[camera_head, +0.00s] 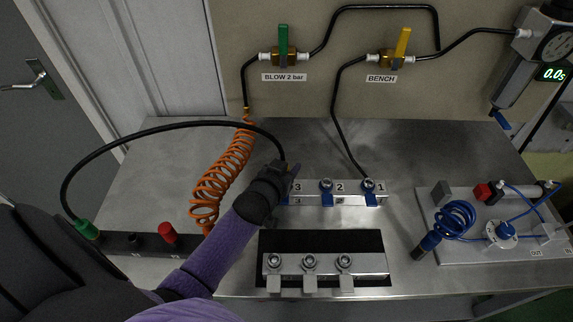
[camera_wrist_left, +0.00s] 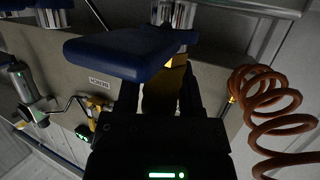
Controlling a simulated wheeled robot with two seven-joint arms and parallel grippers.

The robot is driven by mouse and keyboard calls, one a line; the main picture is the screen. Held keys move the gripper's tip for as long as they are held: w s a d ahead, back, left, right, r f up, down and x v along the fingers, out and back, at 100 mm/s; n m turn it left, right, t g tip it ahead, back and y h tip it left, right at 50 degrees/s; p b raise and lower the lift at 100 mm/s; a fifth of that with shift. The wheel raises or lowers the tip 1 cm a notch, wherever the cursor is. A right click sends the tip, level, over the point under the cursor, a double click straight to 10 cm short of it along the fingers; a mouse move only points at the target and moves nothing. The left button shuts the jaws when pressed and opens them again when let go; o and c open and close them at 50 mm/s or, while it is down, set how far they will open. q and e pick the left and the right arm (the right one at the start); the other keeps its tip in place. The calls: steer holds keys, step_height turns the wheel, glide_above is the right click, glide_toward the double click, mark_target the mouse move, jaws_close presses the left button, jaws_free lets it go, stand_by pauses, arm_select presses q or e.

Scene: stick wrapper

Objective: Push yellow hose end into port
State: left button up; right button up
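My left gripper (camera_head: 287,170) is at the left end of the grey block with ports 3, 2 and 1 (camera_head: 353,198), over port 3, which it mostly hides. A black hose (camera_head: 178,124) arcs from a green fitting at the lower left to this gripper. In the left wrist view the fingers (camera_wrist_left: 160,95) are closed around the yellow hose end (camera_wrist_left: 160,88), with a large blue piece (camera_wrist_left: 125,54) just beyond it. Whether the hose end sits in the port or above it is hidden. My right gripper is not in view.
An orange coiled hose (camera_head: 222,178) hangs left of my left arm. A second block with several fittings (camera_head: 325,264) stands in front. A panel with a blue coil (camera_head: 455,220) is at the right. A green valve (camera_head: 284,45) and a yellow valve (camera_head: 402,48) are on the back wall.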

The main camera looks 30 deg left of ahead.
arm_select(q)
steer(key=o, duration=0.3)
steer(key=p+v, duration=0.3)
steer(key=v, duration=0.7)
stand_by(0.5)
